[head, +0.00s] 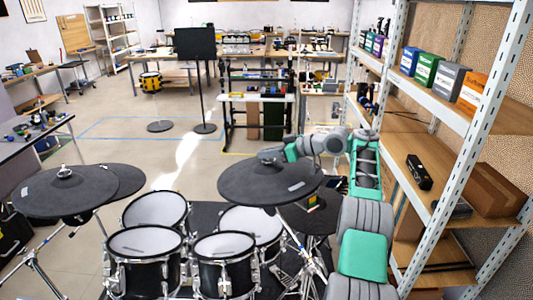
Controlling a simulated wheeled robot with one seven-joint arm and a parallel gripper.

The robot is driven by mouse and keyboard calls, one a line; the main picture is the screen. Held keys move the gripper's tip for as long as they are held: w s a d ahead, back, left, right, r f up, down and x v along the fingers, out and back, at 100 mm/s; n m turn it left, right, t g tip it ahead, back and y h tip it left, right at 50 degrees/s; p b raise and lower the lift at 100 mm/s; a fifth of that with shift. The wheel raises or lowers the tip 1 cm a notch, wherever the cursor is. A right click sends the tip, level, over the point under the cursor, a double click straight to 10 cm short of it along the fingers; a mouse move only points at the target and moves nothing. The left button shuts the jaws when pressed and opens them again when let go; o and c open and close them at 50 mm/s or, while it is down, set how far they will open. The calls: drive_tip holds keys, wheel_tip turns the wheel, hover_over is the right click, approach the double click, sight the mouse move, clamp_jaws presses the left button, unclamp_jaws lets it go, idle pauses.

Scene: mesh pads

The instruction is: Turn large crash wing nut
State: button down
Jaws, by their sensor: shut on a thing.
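A dark grey cymbal pad (255,187), which looks like the large crash, stands on a stand right of the drums, slightly tilted. My arm reaches in from the right, and my gripper (268,157) is at the top centre of this pad. The gripper is small in the head view and appears shut around the wing nut at the pad's centre. The nut itself is hidden by the gripper, so its angle cannot be seen.
Several black drums with white mesh heads (146,240) stand left of and below the pad. Two more cymbal pads (35,197) overlap at the left. A tall shelf (485,128) with boxes is close on the right. Open floor (110,150) lies behind the kit.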

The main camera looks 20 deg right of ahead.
drive_tip(key=c, duration=1.5)
unclamp_jaws()
drive_tip(key=shift+a, duration=0.15)
drive_tip(key=shift+c, duration=0.2)
drive_tip(key=shift+m+t+h+b, duration=0.3)
drive_tip(key=shift+m+b, duration=0.1)
drive_tip(key=shift+b, duration=0.05)
